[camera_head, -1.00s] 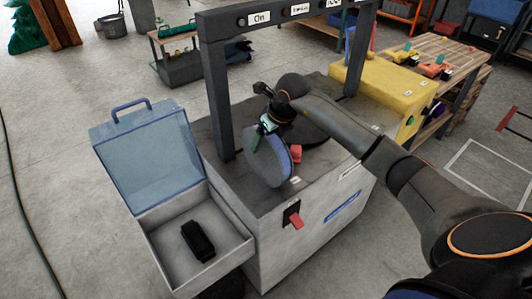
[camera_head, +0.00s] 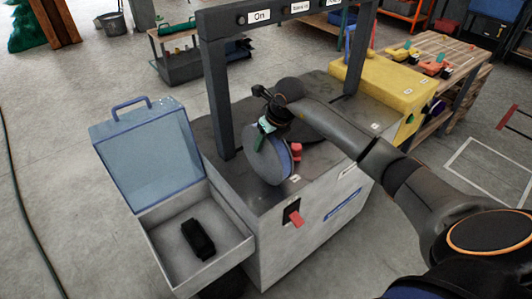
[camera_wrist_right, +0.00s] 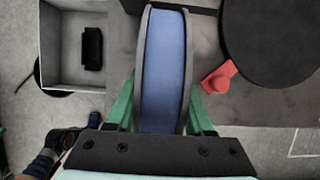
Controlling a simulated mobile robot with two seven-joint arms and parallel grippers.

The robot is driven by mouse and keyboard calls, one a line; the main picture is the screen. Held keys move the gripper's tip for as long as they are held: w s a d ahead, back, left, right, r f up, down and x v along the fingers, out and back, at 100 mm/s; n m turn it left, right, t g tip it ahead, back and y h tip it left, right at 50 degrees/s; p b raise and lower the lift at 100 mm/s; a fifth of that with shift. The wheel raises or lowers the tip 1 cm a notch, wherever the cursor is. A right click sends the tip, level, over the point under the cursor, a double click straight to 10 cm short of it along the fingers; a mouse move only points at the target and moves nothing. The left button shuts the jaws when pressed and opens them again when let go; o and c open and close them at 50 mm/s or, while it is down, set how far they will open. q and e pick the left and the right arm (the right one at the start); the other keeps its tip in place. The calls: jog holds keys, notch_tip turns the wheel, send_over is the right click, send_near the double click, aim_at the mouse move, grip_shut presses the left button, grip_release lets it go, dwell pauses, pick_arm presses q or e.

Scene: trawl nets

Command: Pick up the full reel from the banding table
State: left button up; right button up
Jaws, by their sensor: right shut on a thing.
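The reel (camera_head: 274,160) is a disc with grey flanges and a blue band wound between them. It stands on edge over the near left part of the grey banding table (camera_head: 310,194). My right gripper (camera_head: 264,141) is shut on it from above. In the right wrist view the green fingers press on both sides of the reel (camera_wrist_right: 165,62). I cannot tell whether its lower edge touches the table top. My left gripper is not in view.
A dark round plate (camera_wrist_right: 272,40) and a red knob (camera_wrist_right: 219,78) are close beside the reel. A dark frame (camera_head: 216,95) arches over the table. An open bin (camera_head: 161,259) with a raised lid (camera_head: 147,153) and a black object inside stands at left.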

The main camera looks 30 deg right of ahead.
grip_shut()
jog(key=shift+w+r, duration=0.15)
jog(key=shift+r, duration=0.05)
jog(key=shift+r, duration=0.1)
